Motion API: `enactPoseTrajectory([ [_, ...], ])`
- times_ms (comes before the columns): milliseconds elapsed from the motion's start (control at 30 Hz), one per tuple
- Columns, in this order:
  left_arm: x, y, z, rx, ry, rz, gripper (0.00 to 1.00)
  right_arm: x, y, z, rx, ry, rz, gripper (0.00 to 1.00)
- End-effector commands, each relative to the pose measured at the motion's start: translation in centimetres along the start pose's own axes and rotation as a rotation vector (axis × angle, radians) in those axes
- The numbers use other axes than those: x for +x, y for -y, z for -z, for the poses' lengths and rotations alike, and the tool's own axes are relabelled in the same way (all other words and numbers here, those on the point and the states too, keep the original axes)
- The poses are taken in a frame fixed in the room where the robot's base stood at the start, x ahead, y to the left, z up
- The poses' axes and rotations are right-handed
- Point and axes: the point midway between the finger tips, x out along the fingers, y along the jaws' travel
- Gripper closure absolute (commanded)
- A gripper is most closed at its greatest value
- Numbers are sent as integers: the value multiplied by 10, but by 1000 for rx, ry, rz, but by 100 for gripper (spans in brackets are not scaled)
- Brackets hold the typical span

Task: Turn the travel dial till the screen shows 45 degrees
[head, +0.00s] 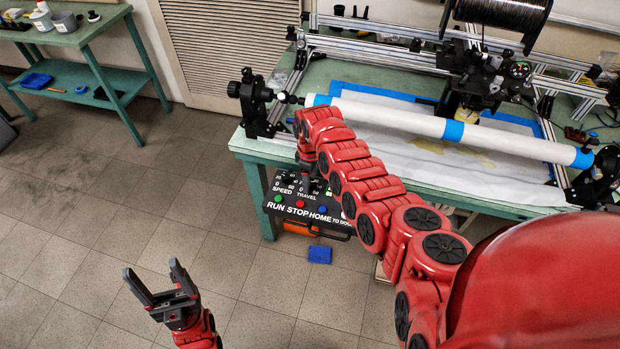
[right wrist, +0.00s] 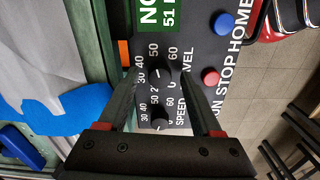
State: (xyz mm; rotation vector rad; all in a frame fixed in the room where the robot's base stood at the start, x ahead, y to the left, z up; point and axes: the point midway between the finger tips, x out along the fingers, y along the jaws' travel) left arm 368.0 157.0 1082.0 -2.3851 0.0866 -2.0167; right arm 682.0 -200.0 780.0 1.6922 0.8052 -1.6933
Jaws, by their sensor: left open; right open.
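The control panel (head: 262,222) hangs at the table's front edge, with SPEED and TRAVEL dials and RUN, STOP and HOME buttons. In the right wrist view the black travel dial (right wrist: 160,73) with a white pointer mark sits between the fingertips of my right gripper (right wrist: 161,70). That gripper is open; I cannot tell whether the fingers touch the dial. The speed dial (right wrist: 160,123) is nearer the palm. The green screen (right wrist: 165,14) is cut off, showing "NO" and "51 D". In the head view my right arm hides the screen. My left gripper (head: 152,268) is open and empty above the floor.
A white tube with blue bands (head: 400,117) lies along the machine above the green table (head: 262,152). A second green table (head: 95,28) stands at the back left. Open floor lies left.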

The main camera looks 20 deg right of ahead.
Motion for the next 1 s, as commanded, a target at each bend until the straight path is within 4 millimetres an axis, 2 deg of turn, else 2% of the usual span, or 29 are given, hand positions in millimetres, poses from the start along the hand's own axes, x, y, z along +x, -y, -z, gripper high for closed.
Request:
enactPoseTrajectory([
  [33, 0, 0, 0, 0, 0, 0, 28, 0, 0, 0, 0, 0, 0, 36],
  [400, 0, 0, 0, 0, 0, 0, 28, 0, 0, 0, 0, 0, 0, 100],
  [767, -1, 0, 0, 0, 0, 0, 28, 0, 0, 1, 26, -1, -1, 100],
  [1000, -6, 0, -1, 0, 0, 0, 28, 1, -1, 1, 147, -2, -4, 100],
])
